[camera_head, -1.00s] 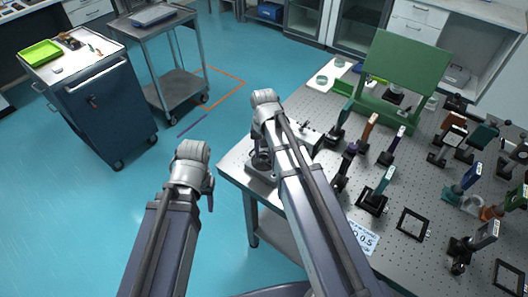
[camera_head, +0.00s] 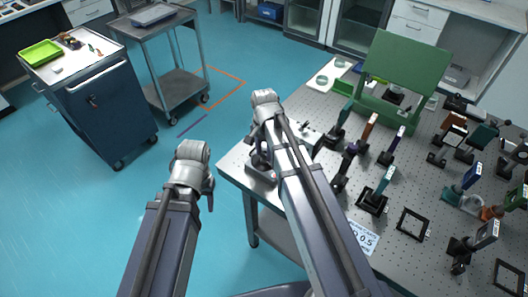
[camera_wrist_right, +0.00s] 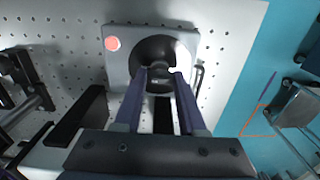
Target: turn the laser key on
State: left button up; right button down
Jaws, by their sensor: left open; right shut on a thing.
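The laser key unit is a grey box (camera_wrist_right: 116,72) with a red button (camera_wrist_right: 113,43) and a round black recess (camera_wrist_right: 152,48), seen in the right wrist view. In the head view its base (camera_head: 262,176) shows at the near left corner of the optical table, partly behind my right arm. My right gripper (camera_wrist_right: 160,74) reaches into the recess and is shut on the key, which is mostly hidden between the fingers. I cannot read the key's angle. My left gripper (camera_head: 209,192) is open and empty, over the floor left of the table.
The perforated optical table (camera_head: 405,185) holds several optic mounts right of my right arm. A green panel (camera_head: 407,65) stands at the back. A dark blue cabinet (camera_head: 110,110) and a grey cart (camera_head: 180,85) stand at the left. The floor between is clear.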

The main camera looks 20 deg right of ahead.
aim_at(264, 154)
dwell(0.4)
jog(key=shift+c, duration=2.4)
grip_release()
notch_tip(264, 154, up, 8)
jog(key=p, duration=0.8)
jog(key=shift+f, duration=0.1)
jog(key=s+a+f+n+h+b, duration=0.1)
jog(key=s+a+n, duration=0.9)
jog(key=s+n, duration=0.4)
jog(key=shift+s+a, duration=0.2)
jog(key=shift+a, duration=0.15)
